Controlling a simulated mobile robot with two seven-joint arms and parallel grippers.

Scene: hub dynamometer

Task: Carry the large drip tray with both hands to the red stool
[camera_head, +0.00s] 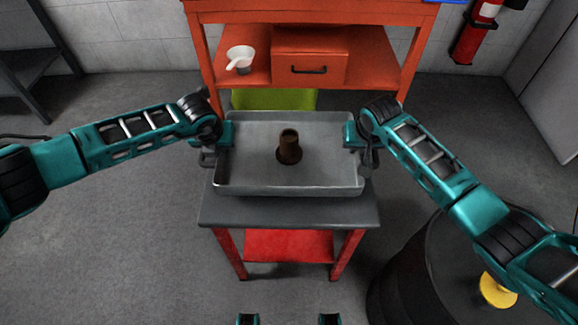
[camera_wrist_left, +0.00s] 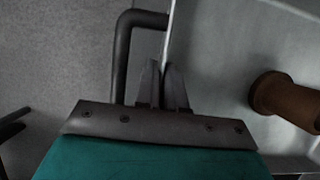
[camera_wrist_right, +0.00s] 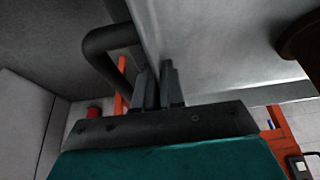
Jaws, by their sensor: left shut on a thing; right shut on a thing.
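The large grey drip tray (camera_head: 245,165) is level in the head view, over the grey top of the red stool (camera_head: 290,213). I cannot tell whether it touches the stool top. A brown, rusty flanged part (camera_head: 289,150) stands upright in the tray; it also shows in the left wrist view (camera_wrist_left: 290,100). My left gripper (camera_head: 219,140) is shut on the tray's left side wall, beside a dark bent handle (camera_wrist_left: 122,60). My right gripper (camera_head: 359,140) is shut on the right side wall, beside the other handle (camera_wrist_right: 98,42).
Behind the tray is an orange bench (camera_head: 375,80) with a drawer box (camera_head: 310,58) and a white scoop-like cup (camera_head: 240,56). A lime-green bin (camera_head: 272,99) is beneath it. A dark drum (camera_head: 420,270) stands at the right front.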

